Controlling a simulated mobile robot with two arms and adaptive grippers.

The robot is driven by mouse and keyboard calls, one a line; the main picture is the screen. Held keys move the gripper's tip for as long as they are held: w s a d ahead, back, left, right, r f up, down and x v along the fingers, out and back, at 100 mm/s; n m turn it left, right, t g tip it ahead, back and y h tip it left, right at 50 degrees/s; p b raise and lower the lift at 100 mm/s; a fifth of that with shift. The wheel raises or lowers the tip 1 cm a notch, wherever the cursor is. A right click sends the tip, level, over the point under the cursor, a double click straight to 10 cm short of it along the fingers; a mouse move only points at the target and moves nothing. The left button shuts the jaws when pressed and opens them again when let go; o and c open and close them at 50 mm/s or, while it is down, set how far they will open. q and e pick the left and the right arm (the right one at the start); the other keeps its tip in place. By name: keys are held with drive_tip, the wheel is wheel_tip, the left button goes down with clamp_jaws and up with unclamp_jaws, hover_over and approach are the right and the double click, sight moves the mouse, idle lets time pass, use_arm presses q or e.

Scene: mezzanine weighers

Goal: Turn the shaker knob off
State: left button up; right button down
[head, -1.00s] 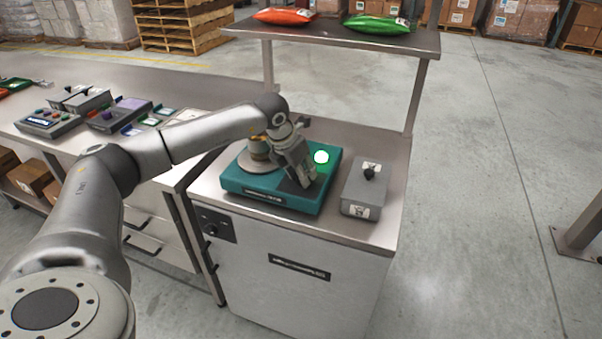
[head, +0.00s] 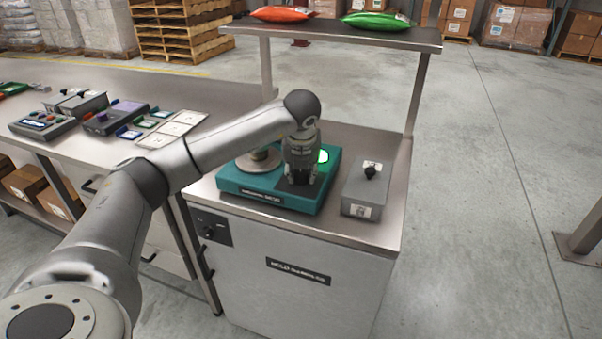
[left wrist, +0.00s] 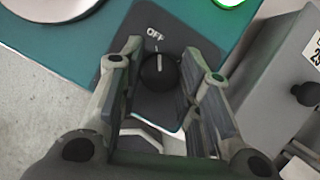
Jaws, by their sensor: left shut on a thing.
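The shaker, a teal box (head: 237,183) with a round pale platter (head: 258,162), stands on the metal cabinet top. Its green lamp (head: 323,156) is lit and shows at the top edge of the left wrist view (left wrist: 229,2). The black shaker knob (left wrist: 159,72) sits on a dark panel marked OFF (left wrist: 156,33). Its white line points up the picture, towards the OFF mark. My left gripper (head: 300,182) points down over the panel and hides the knob in the head view. My right gripper is out of view.
A grey box (head: 362,200) with a black knob stands close right of the shaker. Another dark knob (head: 209,232) is on the cabinet front. A shelf (head: 330,34) with red and green bags overhangs behind. Several devices lie on the left bench (head: 215,95).

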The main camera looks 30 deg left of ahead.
use_arm(q)
drive_tip(key=shift+n, duration=0.3)
idle(0.4)
drive_tip(key=o, duration=1)
drive_tip(key=shift+r, duration=0.1)
drive_tip(key=v, duration=1.2)
drive_tip(key=shift+d, duration=0.15)
